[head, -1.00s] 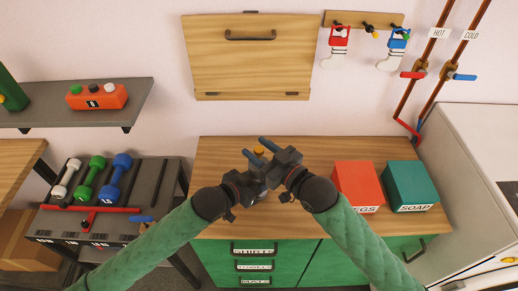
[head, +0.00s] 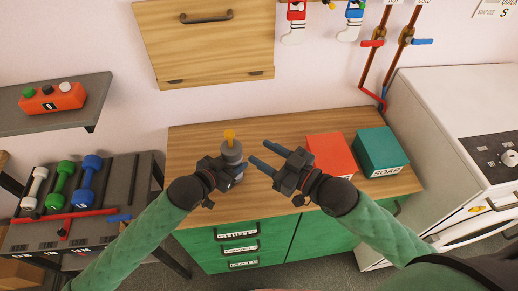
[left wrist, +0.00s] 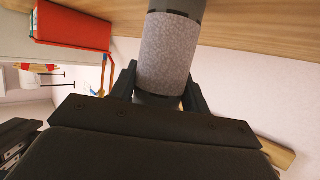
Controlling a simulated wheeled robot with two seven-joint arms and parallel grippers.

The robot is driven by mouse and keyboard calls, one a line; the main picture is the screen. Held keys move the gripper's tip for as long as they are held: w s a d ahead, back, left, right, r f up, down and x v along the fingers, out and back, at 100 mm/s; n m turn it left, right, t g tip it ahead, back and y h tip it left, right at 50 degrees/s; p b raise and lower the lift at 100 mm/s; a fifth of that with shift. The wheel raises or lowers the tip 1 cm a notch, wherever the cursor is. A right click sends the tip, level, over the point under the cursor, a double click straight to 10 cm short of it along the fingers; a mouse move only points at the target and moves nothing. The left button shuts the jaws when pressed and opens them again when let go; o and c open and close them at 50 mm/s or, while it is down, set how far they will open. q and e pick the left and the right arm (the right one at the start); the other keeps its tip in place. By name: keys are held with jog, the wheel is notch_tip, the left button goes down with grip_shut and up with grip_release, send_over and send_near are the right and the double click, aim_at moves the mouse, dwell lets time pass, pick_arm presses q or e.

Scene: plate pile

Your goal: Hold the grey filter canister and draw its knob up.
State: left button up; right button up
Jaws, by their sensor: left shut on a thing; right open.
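The grey filter canister (head: 232,153) stands upright on the wooden counter, with its orange-yellow knob (head: 229,135) on top. My left gripper (head: 228,171) is shut on the canister's body from the left and front, hiding part of its lower side. In the left wrist view the canister (left wrist: 168,48) shows as a speckled grey cylinder between the dark fingers; its knob is not seen there. My right gripper (head: 264,156) is open and empty, to the right of the canister and apart from it, its blue fingertips pointing left.
A red box (head: 331,153) and a teal soap box (head: 381,152) stand on the counter (head: 290,128) to the right. A wooden wall cabinet (head: 206,42) hangs above. The counter behind the canister is clear. A dumbbell rack (head: 112,195) stands at left.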

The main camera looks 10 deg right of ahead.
dwell(0.4)
pick_arm(q)
jog(key=o, duration=1.3)
jog(key=shift+c, duration=0.2)
